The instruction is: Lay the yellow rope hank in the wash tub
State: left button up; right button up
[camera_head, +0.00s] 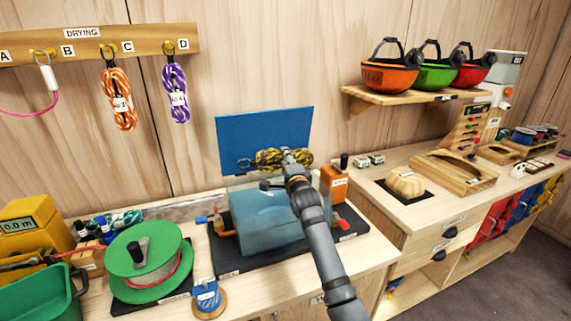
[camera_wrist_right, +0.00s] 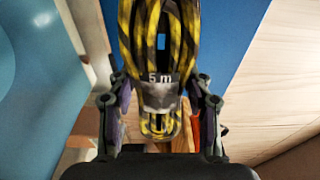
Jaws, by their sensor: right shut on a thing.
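The yellow and black rope hank (camera_head: 268,158), with a "5 m" label in the right wrist view (camera_wrist_right: 155,45), is in my right gripper (camera_head: 288,160). The gripper's two fingers (camera_wrist_right: 160,105) close on the hank from both sides at its label. The hank is lifted in front of the raised blue panel, above the back part of the wash tub (camera_head: 235,192). The tub is clear-walled with blue inside, and my right arm crosses in front of its right side. My left gripper does not show.
A green reel (camera_head: 145,262) and a blue-labelled spool (camera_head: 207,298) stand left of the tub. An orange block (camera_head: 334,184) is close to its right. Orange and purple hanks (camera_head: 120,98) hang on the drying rail. Helmets (camera_head: 390,75) sit on a shelf at right.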

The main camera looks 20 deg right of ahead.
notch_tip(320, 180, down, 5)
jog(key=b, duration=0.2)
jog(key=shift+w+r+b, duration=0.1)
jog(key=shift+r+b, duration=0.1)
jog(key=shift+b, duration=0.2)
jog(key=o, duration=1.5)
notch_tip(320, 180, up, 10)
jog(key=shift+f, duration=0.1)
